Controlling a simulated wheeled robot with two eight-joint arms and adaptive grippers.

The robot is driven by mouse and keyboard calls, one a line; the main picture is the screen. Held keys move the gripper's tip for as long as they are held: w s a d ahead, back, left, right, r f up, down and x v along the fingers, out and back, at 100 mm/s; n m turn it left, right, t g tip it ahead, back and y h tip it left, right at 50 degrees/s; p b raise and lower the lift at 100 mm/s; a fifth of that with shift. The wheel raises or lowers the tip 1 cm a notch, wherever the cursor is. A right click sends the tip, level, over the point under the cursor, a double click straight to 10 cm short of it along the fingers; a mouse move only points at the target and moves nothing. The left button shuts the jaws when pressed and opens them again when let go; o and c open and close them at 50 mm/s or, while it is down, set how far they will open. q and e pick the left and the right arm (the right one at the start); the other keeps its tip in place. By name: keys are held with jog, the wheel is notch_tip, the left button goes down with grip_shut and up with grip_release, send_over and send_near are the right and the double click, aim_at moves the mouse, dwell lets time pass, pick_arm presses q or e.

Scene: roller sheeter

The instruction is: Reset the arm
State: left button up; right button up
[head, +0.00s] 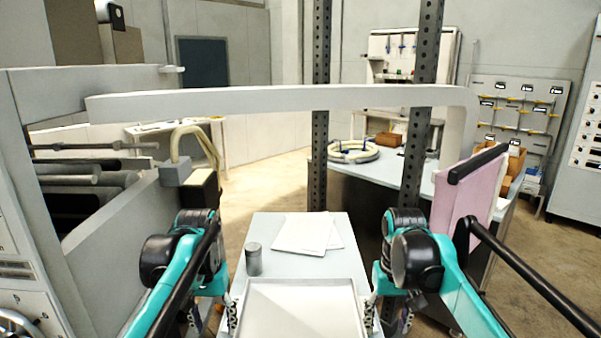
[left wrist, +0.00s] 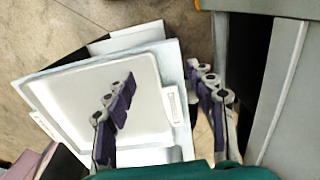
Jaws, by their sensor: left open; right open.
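My left gripper (head: 211,316) hangs low at the left edge of a narrow pale table (head: 290,228) in the head view.
A grey cylinder (head: 253,259) and white sheets (head: 303,233) lie beyond the tray. A pale bar (head: 270,99) spans across in front of me. Machinery with rollers (head: 85,180) stands at left; a pink panel (head: 466,190) and a bench (head: 365,175) stand at right.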

pick_arm(q)
jog(key=s+d+f+t, duration=0.1)
jog(key=s+f+t, duration=0.6)
jog(key=s, duration=0.8)
notch_tip(320, 180, down, 3)
jog(key=shift+s+f, duration=0.15)
jog(key=shift+s, duration=0.1)
pick_arm(e)
jog(key=s+a+f+t, duration=0.1)
jog(key=s+f+t, duration=0.6)
jog(key=s, duration=0.8)
notch_tip(320, 180, down, 3)
jog(key=shift+s+f, duration=0.2)
jog(key=shift+s, duration=0.05)
pick_arm(q)
jog(key=shift+d, duration=0.1)
jog(key=shift+c, duration=0.3)
pick_arm(e)
jog(key=shift+a, duration=0.1)
jog(key=shift+c, duration=0.3)
